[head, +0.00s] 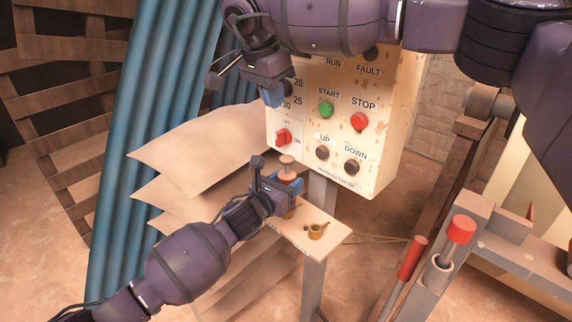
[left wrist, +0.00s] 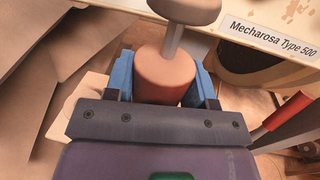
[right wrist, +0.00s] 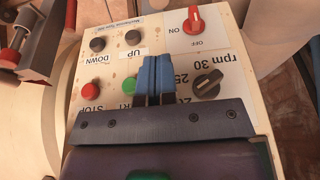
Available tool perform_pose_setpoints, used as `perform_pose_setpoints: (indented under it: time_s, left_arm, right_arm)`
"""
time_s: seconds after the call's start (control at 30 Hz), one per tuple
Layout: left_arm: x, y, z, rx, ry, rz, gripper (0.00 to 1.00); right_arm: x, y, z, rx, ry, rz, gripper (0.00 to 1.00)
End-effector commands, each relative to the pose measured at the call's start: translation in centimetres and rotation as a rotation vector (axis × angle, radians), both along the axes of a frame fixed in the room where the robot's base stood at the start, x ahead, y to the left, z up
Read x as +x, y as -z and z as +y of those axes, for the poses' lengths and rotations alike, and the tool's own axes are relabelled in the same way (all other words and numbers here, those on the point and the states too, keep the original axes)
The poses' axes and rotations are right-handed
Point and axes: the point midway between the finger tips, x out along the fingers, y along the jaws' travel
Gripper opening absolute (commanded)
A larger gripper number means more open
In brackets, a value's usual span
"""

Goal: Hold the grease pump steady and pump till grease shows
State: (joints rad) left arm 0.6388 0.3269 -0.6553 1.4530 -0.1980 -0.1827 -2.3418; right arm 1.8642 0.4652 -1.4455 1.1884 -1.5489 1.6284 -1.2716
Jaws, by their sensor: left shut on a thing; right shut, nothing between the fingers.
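The grease pump (left wrist: 166,77) has a reddish-orange body, a thin rod and a round knob (left wrist: 186,8) on top. It stands over a small pale shelf (head: 336,236) below the control panel; its knob also shows in the head view (head: 287,162). My left gripper (head: 277,183) is shut on the pump body, one blue finger on each side in the left wrist view. My right gripper (head: 270,97) is shut and empty, in front of the panel's left side, above the pump. In the right wrist view its fingertips (right wrist: 155,62) are together. No grease can be made out.
The control panel (head: 385,120) with START, STOP, UP and DOWN buttons and a red switch (head: 283,137) rises behind the pump. A small brass fitting (head: 316,231) sits on the shelf. Pale sheets (head: 205,150) are at left, red-ended rods (head: 461,229) at right.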

Motion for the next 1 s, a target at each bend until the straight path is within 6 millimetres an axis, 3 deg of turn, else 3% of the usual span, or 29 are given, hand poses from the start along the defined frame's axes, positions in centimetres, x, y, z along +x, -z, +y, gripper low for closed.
perform_pose_setpoints:
  time_s: [0.3,0.47,1.0]
  left_arm:
    - [0.0,0.0,0.0,0.001,-0.001,0.0,0.14]
    - [0.0,0.0,0.0,0.001,-0.001,-0.001,0.14]
    - [0.0,0.0,0.0,0.0,0.0,0.0,0.14]
  right_arm:
    - [0.0,0.0,0.0,-0.001,0.001,0.001,0.0]
    - [0.2,1.1,-0.3,-0.002,0.001,0.003,0.0]
    - [2.1,9.8,-2.1,-0.001,0.001,0.003,0.0]
